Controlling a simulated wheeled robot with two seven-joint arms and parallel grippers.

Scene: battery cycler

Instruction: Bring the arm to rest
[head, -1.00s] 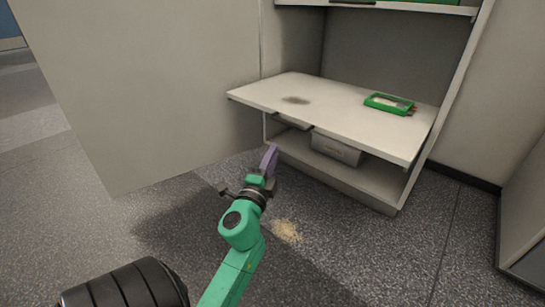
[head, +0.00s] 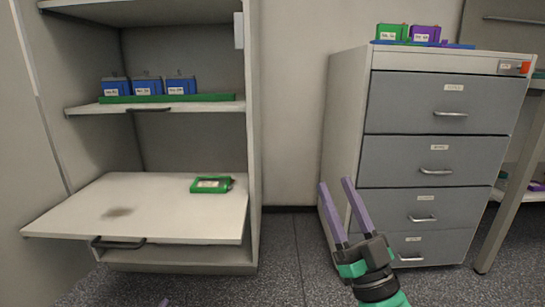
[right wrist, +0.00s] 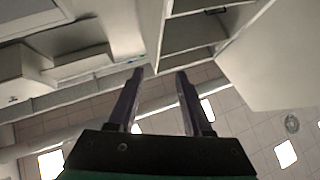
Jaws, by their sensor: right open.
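My right gripper (head: 337,194) is in the lower middle of the head view, with two purple fingers spread apart and nothing between them. It points up in front of the grey drawer cabinet's left side. In the right wrist view its fingers (right wrist: 158,85) also stand apart and empty, pointing toward a shelf unit and a tiled ceiling. A small purple tip at the bottom edge of the head view may belong to my left gripper, but its jaws cannot be made out.
An open cabinet has a pulled-out shelf (head: 75,205) with a green device (head: 211,185) on it. Blue batteries (head: 147,86) stand on a green tray above. The drawer cabinet (head: 433,155) carries a green (head: 391,32) and a purple battery (head: 425,35). Floor between is clear.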

